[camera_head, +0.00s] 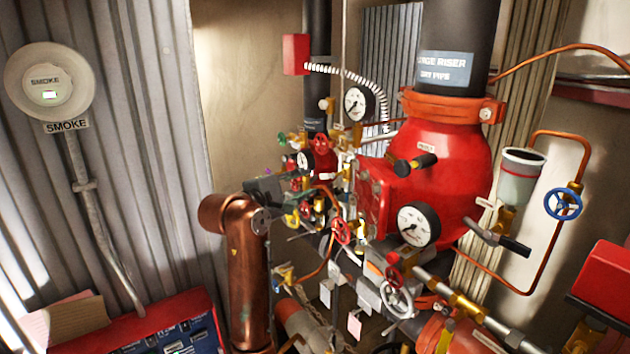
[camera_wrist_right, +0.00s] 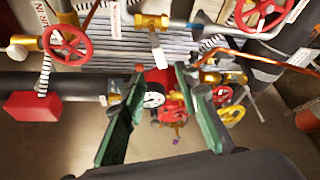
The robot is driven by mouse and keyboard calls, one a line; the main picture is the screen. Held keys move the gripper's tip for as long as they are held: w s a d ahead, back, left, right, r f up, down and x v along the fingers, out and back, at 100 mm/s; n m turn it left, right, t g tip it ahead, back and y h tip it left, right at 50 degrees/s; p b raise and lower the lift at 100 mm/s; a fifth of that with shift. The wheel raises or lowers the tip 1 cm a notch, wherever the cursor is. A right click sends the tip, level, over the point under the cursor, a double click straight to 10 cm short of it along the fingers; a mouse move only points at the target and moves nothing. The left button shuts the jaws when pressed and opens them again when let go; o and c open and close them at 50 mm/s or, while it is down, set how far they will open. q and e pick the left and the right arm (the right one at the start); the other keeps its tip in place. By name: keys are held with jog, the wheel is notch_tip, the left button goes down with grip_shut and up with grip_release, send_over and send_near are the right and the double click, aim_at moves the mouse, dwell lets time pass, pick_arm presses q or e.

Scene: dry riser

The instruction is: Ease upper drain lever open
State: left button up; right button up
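In the head view a black-handled lever (camera_head: 415,164) sticks out from the red riser body (camera_head: 455,165), under a small white label. Another black-handled lever (camera_head: 500,237) sits lower right, below a grey drain cup (camera_head: 521,178). I cannot tell which is the upper drain lever. My right gripper (camera_head: 272,187) seems to be the small dark shape left of the crowded valves, partly hidden. In the right wrist view its two green fingers (camera_wrist_right: 160,80) are spread apart, with a gauge (camera_wrist_right: 153,99) and red valve parts showing beyond the gap. My left gripper is not in view.
Crowded valves, small pipes and gauges fill the middle. A large gauge (camera_head: 418,224) and a blue handwheel (camera_head: 563,204) are at the right. A smoke detector (camera_head: 48,84) is on the corrugated left wall. A red panel (camera_head: 150,325) is lower left.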

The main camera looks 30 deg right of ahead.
jog(key=shift+v, duration=1.15)
jog(key=shift+d, duration=0.1)
